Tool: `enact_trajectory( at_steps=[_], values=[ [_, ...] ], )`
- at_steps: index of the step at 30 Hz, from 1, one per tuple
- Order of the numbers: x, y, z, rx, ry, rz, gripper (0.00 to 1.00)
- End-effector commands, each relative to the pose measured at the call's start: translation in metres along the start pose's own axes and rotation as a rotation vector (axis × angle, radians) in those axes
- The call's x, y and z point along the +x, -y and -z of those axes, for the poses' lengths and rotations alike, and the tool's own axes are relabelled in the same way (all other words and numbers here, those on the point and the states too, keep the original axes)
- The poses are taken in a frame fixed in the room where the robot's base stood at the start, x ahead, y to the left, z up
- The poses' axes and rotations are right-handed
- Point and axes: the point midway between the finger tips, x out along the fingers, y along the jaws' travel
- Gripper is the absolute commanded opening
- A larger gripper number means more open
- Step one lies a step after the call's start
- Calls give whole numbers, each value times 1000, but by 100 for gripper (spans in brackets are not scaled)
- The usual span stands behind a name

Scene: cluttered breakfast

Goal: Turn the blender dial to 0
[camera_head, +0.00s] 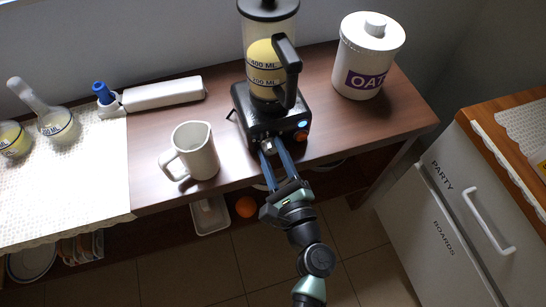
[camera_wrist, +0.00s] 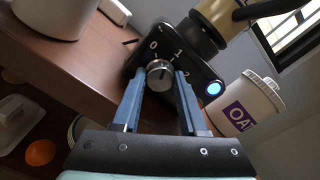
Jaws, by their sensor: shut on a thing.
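The black blender (camera_head: 262,118) stands on the wooden counter, its jar holding a yellow ball-like thing under a dark lid. In the wrist view its front panel (camera_wrist: 194,62) carries the marks 0, 1 and 2, a further mark partly seen, and a lit blue button (camera_wrist: 213,88). The round silver dial (camera_wrist: 159,78) sits on that panel below the marks. My gripper (camera_wrist: 159,73) has its two blue fingers on either side of the dial, shut on it. In the head view my gripper (camera_head: 269,147) reaches the blender's front from below. I cannot tell surely which mark the dial points to.
A white mug (camera_head: 196,151) stands left of the blender, and a white OATS canister (camera_head: 368,58) stands to its right. A white long box (camera_head: 165,94) lies at the back left. Below the counter are an orange ball (camera_head: 245,207) and a white tray (camera_head: 210,217).

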Motion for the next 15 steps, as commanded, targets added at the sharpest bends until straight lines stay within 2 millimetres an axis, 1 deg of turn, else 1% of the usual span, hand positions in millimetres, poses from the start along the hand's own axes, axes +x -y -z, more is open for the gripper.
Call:
enact_trajectory(
  at_steps=[1,6,15],
  values=[
    [0,-3,4,-47,0,1,0],
    [0,-3,3,-200,0,0,0],
    [0,-2,2,-405,0,0,0]
  ],
)
